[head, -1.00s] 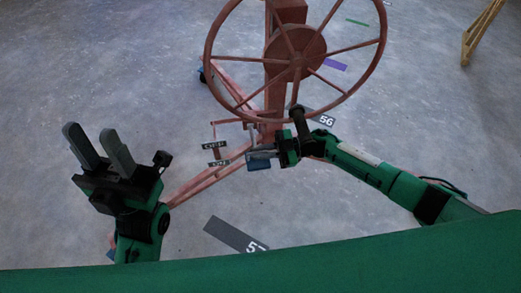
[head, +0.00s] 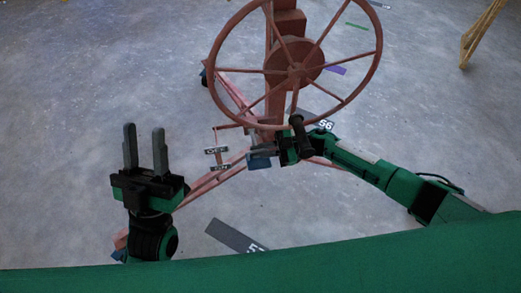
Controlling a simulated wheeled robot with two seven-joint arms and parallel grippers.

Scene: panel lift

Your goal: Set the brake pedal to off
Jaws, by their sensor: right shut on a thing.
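The panel lift's red frame (head: 285,22) stands with its large spoked wheel (head: 236,71) at the top middle. Low on it, an OFF label (head: 216,151) sits above an ON label (head: 220,167). The blue brake pedal (head: 259,163) lies just right of these labels, partly hidden by my gripper. My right gripper (head: 264,151) is shut at the pedal, under the wheel's rim; its fingers are small and their exact contact is hard to see. My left gripper (head: 144,150) is open and empty, fingers upright, left of the lift.
The wheel's black crank handle (head: 300,136) hangs close beside my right gripper. A red leg (head: 205,182) of the lift runs down left behind my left arm. A yellow wooden frame (head: 479,38) stands at the top right. The grey floor (head: 80,110) on the left is clear.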

